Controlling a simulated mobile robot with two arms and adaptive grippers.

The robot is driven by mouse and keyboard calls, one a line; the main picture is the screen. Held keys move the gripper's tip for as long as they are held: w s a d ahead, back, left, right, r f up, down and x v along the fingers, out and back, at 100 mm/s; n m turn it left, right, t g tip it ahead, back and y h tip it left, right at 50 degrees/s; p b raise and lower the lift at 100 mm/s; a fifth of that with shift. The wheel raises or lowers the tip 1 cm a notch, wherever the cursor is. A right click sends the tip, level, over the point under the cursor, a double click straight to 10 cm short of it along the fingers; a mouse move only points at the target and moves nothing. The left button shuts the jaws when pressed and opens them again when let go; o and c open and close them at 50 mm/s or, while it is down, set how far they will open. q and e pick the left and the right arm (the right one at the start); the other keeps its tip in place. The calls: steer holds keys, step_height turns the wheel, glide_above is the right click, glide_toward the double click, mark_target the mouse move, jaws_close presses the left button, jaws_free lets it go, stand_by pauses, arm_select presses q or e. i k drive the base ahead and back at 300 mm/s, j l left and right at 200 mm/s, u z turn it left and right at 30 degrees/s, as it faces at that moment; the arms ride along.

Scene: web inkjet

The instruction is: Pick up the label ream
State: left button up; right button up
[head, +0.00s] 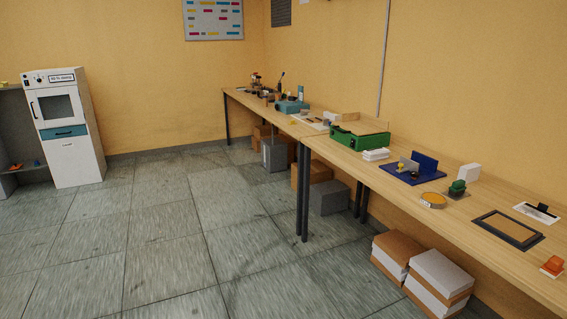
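No gripper of mine shows in the head view. I cannot tell for sure which thing is the label ream. A small white stack (375,155) lies on the long wooden table (325,146), just in front of a green open box (360,135). A white upright block (469,172) stands farther right against the wall. On the floor under the table, two larger stacks of white and brown layers stand side by side, a left stack (397,249) and a right stack (442,275).
The table also holds a blue fixture (413,169), a round yellow-topped piece (433,200), a dark frame (507,229) and an orange-topped item (552,265). Boxes (329,197) sit under it. A white cabinet (67,127) stands at left. The tiled floor between is clear.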

mark_target(332, 116)
steer(key=i, duration=2.65)
